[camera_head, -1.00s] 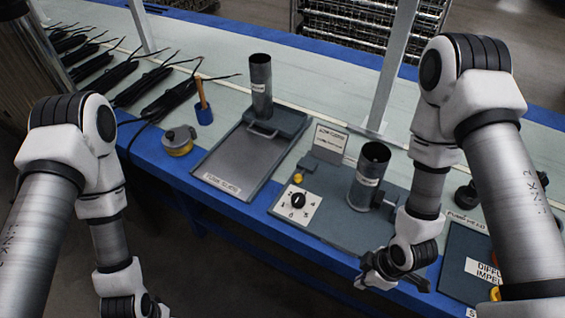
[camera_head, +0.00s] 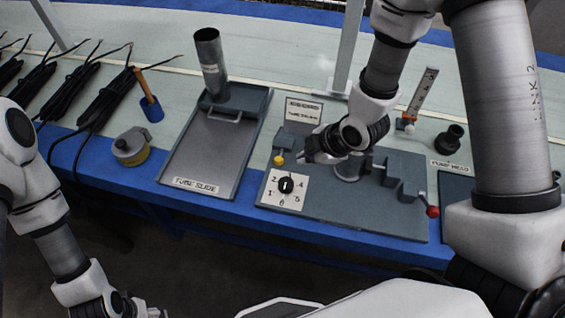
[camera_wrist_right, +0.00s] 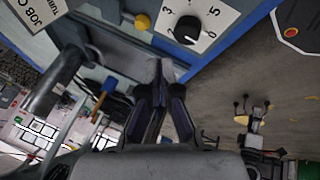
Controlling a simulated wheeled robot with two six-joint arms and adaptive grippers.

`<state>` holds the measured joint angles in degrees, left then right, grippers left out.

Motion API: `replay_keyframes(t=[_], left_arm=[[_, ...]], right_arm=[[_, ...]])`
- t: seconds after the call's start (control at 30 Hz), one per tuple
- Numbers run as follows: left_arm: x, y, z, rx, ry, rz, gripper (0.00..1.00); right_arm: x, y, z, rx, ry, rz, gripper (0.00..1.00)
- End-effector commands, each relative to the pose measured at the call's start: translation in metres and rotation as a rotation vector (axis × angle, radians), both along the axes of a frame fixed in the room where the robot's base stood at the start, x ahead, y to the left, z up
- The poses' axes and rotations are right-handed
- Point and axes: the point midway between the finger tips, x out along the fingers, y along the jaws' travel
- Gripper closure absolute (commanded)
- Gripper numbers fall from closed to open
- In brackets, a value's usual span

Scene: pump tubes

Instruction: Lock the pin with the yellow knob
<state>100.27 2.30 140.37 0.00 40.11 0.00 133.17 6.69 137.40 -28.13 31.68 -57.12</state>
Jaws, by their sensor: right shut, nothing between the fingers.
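The yellow knob (camera_head: 279,160) sits at the back left of the grey fixture plate (camera_head: 345,212), behind the dial. It also shows near the top of the right wrist view (camera_wrist_right: 142,22). The pin itself cannot be made out. My right gripper (camera_head: 304,156) is shut and empty, just right of the knob and apart from it in the head view. In the right wrist view its fingers (camera_wrist_right: 158,68) are together below the knob. My left gripper (camera_head: 122,306) is at the bottom left, away from the fixture; its fingers are unclear.
A black dial (camera_head: 286,186) on a numbered white plate lies in front of the knob. A sign (camera_head: 303,112) stands behind. A red ball handle (camera_head: 432,212) is at the right. The tube slide tray (camera_head: 185,186) with an upright tube (camera_head: 211,65) is left.

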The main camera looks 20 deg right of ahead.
Motion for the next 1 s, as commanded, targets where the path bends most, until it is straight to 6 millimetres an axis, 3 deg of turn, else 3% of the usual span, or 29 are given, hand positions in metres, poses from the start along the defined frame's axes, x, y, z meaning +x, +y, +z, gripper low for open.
replay_keyframes(t=[0.17, 0.63, 0.8, 1.0], left_arm=[[0.000, 0.000, 0.000, 0.000, 0.000, 0.000, 0.32], [0.000, 0.000, 0.000, 0.000, 0.000, 0.000, 0.32], [0.000, 0.000, 0.003, 0.000, 0.000, 0.000, 0.32], [0.000, 0.000, 0.003, 0.000, 0.000, 0.000, 0.32]], right_arm=[[0.008, 0.006, -0.019, -0.002, 0.002, 0.003, 1.00], [0.049, 0.034, -0.103, 0.000, 0.002, 0.002, 1.00], [0.065, 0.032, -0.109, 0.000, 0.000, -0.001, 1.00], [0.067, 0.031, -0.110, 0.001, 0.001, -0.001, 1.00]])
